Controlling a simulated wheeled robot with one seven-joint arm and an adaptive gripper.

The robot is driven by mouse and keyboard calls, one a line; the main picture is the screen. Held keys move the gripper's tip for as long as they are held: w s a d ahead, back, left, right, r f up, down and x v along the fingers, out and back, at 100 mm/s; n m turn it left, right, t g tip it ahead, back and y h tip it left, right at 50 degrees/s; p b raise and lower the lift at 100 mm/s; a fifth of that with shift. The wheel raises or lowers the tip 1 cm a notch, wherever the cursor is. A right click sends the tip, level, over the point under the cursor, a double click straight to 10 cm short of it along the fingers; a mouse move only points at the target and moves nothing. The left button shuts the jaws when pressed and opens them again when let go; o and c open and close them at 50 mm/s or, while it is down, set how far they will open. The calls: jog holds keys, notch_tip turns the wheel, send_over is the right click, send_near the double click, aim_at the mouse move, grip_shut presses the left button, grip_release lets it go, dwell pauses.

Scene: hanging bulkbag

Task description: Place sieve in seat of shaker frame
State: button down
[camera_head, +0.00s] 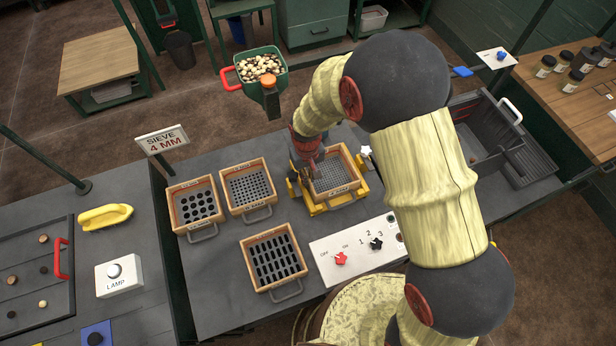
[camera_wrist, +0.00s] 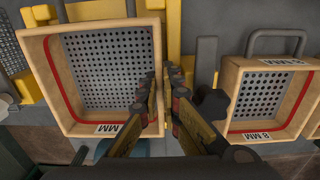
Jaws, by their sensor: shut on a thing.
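A wooden-framed sieve with a fine perforated grey floor (camera_head: 331,176) is at the yellow shaker frame (camera_head: 318,207) mid-table. I cannot tell whether it is fully down in the seat. My gripper (camera_head: 308,158) is shut on one of its side walls. In the wrist view my gripper (camera_wrist: 165,88) has one finger inside the sieve (camera_wrist: 52,75) and one outside. The sieve has a red inner line and a label showing "MM"; its number is not readable. Yellow parts of the shaker frame (camera_wrist: 180,40) show around it.
A sign (camera_head: 162,140) reads "SIEVE 4 MM". A large-hole sieve (camera_head: 172,207), an 8 MM sieve (camera_head: 268,163) and a slotted sieve (camera_head: 246,262) lie on the table. A control panel (camera_head: 325,248) is in front, a green hopper of pieces (camera_head: 281,82) above, a grey bin (camera_head: 470,145) at right.

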jog(key=c, duration=2.5)
grip_release()
jog(key=shift+f, duration=0.15)
jog(key=shift+o, duration=1)
notch_tip(320, 180, up, 12)
jog(key=p, duration=0.1)
jog(key=shift+r, duration=0.2)
jog(key=shift+r, duration=0.1)
